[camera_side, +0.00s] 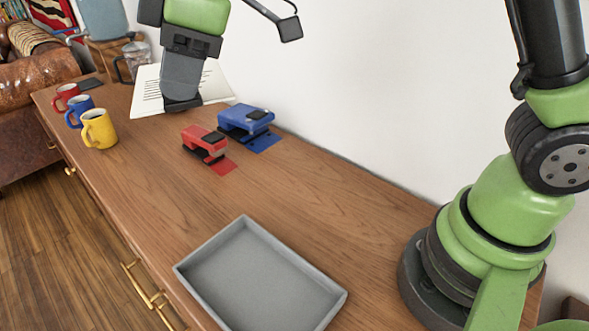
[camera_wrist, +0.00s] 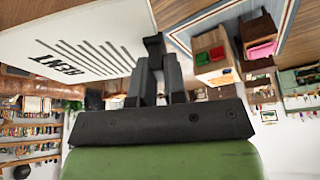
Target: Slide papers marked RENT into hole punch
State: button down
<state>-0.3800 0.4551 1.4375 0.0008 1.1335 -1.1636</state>
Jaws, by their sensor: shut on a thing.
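White papers (camera_wrist: 98,38) marked RENT fill the upper left of the wrist view, with rows of dark lines beside the word. In the side view the papers (camera_side: 147,92) are tilted above the far end of the wooden top, partly hidden behind my gripper (camera_side: 182,104). My gripper (camera_wrist: 155,45) is shut on the papers' edge. A blue hole punch (camera_side: 246,117) and a red hole punch (camera_side: 204,142) stand on the wood, right of and nearer than my gripper. The papers are apart from both punches.
Red (camera_side: 66,97), blue (camera_side: 79,111) and yellow (camera_side: 99,129) mugs stand along the left edge. A glass jug (camera_side: 136,61) is behind. An empty grey tray (camera_side: 208,252) lies nearer. Clear wood separates punches and tray; a white wall runs behind.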

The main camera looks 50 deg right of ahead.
jog(key=s+d+r+m+t+h, duration=0.1)
jog(key=s+d+r+m+t, duration=0.1)
jog(key=s+d+r+m, duration=0.4)
jog(key=w+a+f+n, duration=0.2)
jog(key=w+a+f+n+g, duration=0.1)
jog(key=w+a+f+n, duration=0.1)
jog(key=f, duration=0.1)
jog(key=w+a+f+n+g+y, duration=0.1)
jog(key=w+a+f+n, duration=0.1)
jog(key=w+f, duration=0.1)
jog(key=shift+a+n, duration=0.25)
jog(key=shift+n, duration=0.05)
jog(key=w+a+f+n+g, duration=0.1)
jog(key=w+f+n, duration=0.1)
jog(key=f, duration=0.5)
jog(key=w+a+f+n+g, duration=0.1)
jog(key=w+f+n, duration=0.1)
jog(key=f, duration=0.5)
jog(key=shift+a+f+n+y, duration=0.2)
jog(key=shift+f+n+y, duration=0.1)
jog(key=shift+n, duration=0.1)
notch_tip(320, 180, down, 10)
jog(key=shift+r, duration=0.25)
